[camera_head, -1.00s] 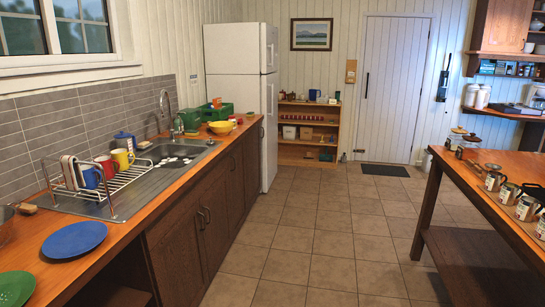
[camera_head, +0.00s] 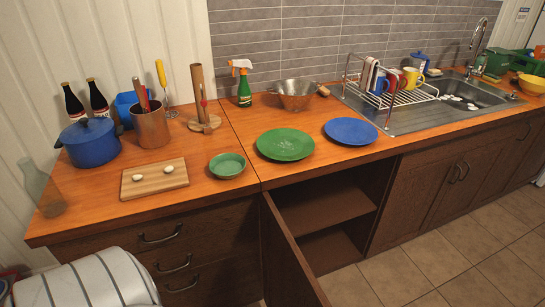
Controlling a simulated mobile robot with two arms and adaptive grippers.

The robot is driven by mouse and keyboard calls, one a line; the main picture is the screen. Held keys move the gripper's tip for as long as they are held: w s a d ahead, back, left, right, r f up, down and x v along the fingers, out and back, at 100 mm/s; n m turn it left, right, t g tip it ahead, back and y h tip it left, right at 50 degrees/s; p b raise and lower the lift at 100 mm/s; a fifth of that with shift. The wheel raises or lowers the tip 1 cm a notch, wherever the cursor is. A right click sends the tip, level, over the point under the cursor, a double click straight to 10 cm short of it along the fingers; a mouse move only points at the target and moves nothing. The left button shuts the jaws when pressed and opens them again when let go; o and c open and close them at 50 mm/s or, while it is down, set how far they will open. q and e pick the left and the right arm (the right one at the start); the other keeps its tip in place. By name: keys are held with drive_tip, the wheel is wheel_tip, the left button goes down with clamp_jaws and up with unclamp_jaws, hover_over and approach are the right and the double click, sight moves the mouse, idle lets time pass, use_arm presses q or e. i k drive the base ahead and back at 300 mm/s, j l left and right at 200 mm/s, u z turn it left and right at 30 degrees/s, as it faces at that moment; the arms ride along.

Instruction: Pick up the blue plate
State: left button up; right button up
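The blue plate (camera_head: 351,131) lies flat on the orange-brown wooden counter, just left of the dish rack and sink. A green plate (camera_head: 285,144) lies close to its left, with a small gap between them. The blue plate is fully visible with nothing on it. Neither of my grippers shows in the head view.
A cabinet door (camera_head: 289,250) stands open below the green plate and juts out from the counter. A dish rack (camera_head: 390,95) with mugs stands right of the blue plate. A metal colander (camera_head: 297,94) is behind. A green bowl (camera_head: 227,165) and cutting board (camera_head: 154,179) lie left.

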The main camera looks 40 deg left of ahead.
sight(349, 131)
drive_tip(key=u, duration=1.05)
